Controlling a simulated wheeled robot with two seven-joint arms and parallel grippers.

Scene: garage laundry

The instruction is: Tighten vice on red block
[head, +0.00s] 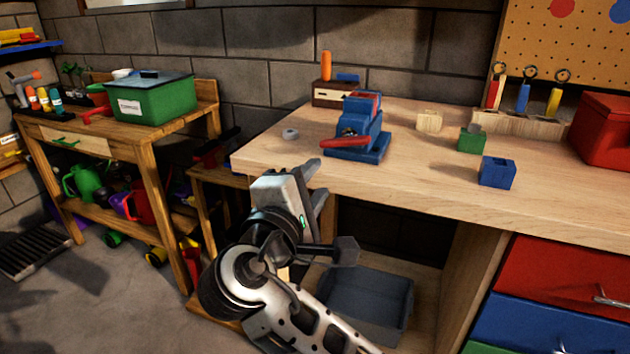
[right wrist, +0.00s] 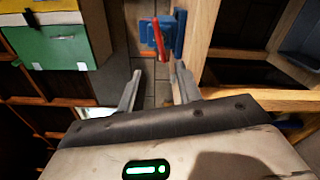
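The blue vice (head: 368,140) stands near the left front edge of the wooden workbench. Its red handle (head: 345,142) points left, toward the edge. A red block (head: 368,96) shows at the top of the vice, between its jaws; how tightly it sits cannot be told. My right gripper (head: 317,182) is in front of the bench's left corner, below and left of the vice, apart from it. In the right wrist view its two fingers (right wrist: 157,88) are spread and empty, with the vice (right wrist: 178,35) and red handle (right wrist: 158,38) beyond them. My left gripper is out of view.
On the workbench (head: 270,160) are a grey ring (head: 290,133), a beige block (head: 428,120), a green block (head: 471,140), a blue block (head: 497,171) and a red toolbox (head: 605,130). A grey bin (head: 370,300) sits below. The bench front edge is clear near the vice.

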